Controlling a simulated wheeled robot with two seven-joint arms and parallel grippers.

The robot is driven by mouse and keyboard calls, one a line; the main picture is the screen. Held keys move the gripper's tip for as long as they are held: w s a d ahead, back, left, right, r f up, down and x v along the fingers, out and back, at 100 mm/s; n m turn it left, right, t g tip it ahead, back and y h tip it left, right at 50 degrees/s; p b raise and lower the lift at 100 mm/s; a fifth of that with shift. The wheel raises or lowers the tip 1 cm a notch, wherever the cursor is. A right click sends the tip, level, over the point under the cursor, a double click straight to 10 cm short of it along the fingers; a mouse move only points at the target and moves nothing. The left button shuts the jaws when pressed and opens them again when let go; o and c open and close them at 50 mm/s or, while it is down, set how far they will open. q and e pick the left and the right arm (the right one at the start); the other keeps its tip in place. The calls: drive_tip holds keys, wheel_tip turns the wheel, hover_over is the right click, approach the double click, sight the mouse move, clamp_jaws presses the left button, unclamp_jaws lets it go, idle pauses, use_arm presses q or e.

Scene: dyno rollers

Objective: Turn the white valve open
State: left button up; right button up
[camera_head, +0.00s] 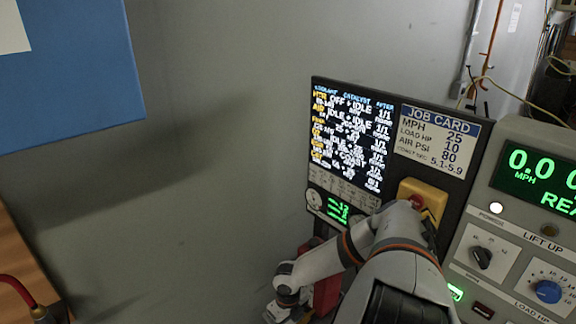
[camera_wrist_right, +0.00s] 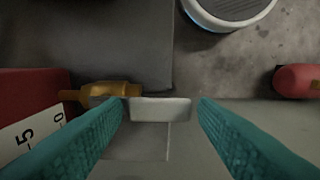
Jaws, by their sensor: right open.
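The white valve handle (camera_wrist_right: 160,109) shows in the right wrist view as a short pale bar, joined at its left to a brass fitting (camera_wrist_right: 108,90). My right gripper (camera_wrist_right: 162,103) is open, with its two teal fingers on either side of the handle. A narrow gap shows at the right finger; I cannot tell whether the left finger touches the handle or how deep it sits between them. In the head view my right arm reaches down to the bottom edge, and the valve is hidden there. My left gripper is not in view.
A red box with a white scale label (camera_wrist_right: 30,132) lies close beside the left finger. A round grey-white object (camera_wrist_right: 228,8) and a red rounded object (camera_wrist_right: 298,80) are to the right. The head view shows a panel with a job card (camera_head: 435,140), a yellow box (camera_head: 422,196) and a console (camera_head: 520,235).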

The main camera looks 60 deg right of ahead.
wheel_tip(320, 180, up, 12)
drive_tip(key=p, duration=1)
drive_tip(key=shift+a+f, duration=0.1)
drive_tip(key=shift+f, duration=0.05)
